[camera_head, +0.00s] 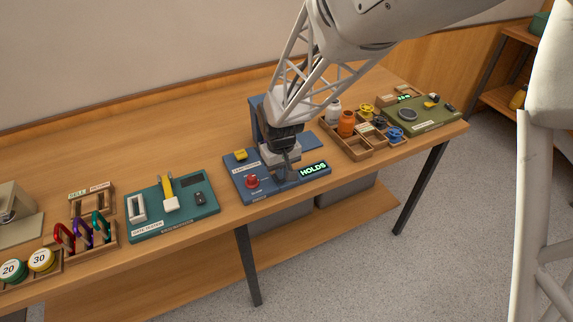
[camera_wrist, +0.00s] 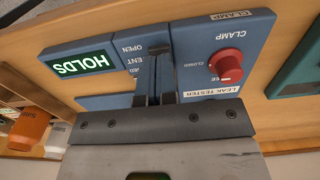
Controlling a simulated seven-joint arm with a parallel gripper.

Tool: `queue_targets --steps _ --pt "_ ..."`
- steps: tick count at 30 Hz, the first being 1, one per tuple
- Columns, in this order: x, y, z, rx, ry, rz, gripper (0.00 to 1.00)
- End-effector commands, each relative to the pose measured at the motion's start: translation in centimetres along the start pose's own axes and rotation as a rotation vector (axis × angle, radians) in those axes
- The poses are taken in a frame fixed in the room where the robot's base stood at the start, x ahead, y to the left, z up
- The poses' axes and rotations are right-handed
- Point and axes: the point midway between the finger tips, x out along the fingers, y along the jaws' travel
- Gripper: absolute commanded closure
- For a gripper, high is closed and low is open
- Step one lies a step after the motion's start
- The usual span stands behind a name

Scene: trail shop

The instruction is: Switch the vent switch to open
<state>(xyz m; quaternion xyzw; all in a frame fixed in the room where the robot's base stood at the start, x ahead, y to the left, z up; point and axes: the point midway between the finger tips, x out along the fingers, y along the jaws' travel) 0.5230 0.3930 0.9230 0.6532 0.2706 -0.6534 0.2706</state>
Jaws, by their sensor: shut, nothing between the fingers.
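The blue leak tester (camera_head: 284,188) stands on the bench in the head view, with a green lit display (camera_head: 313,169) reading HOLDS. In the wrist view, the vent label panel (camera_wrist: 126,50) carries the word OPEN at its top, beside the display (camera_wrist: 82,64). My gripper (camera_wrist: 159,52) is shut and empty, pointing down at the right side of this panel. The vent switch itself is hidden by the fingers, so I cannot tell its position or whether I touch it. In the head view my gripper (camera_head: 286,174) is low over the tester.
A red clamp knob (camera_wrist: 226,64) stands on the tester close beside my fingers. A teal board (camera_head: 180,225) with a yellow-handled tool lies to the left. A wooden tray (camera_head: 357,154) with bottles stands to the right, with an olive board (camera_head: 432,122) beyond.

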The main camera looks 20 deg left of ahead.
Motion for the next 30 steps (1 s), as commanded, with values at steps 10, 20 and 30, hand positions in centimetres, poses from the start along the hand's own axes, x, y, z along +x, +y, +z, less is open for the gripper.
queue_targets --steps 10,20,30 --pt "0.4 0.0 0.0 0.0 0.0 0.0 1.0" --pt "0.7 0.0 0.0 0.0 0.001 0.0 1.0" --pt "1.1 0.0 0.0 0.0 0.0 0.0 1.0"
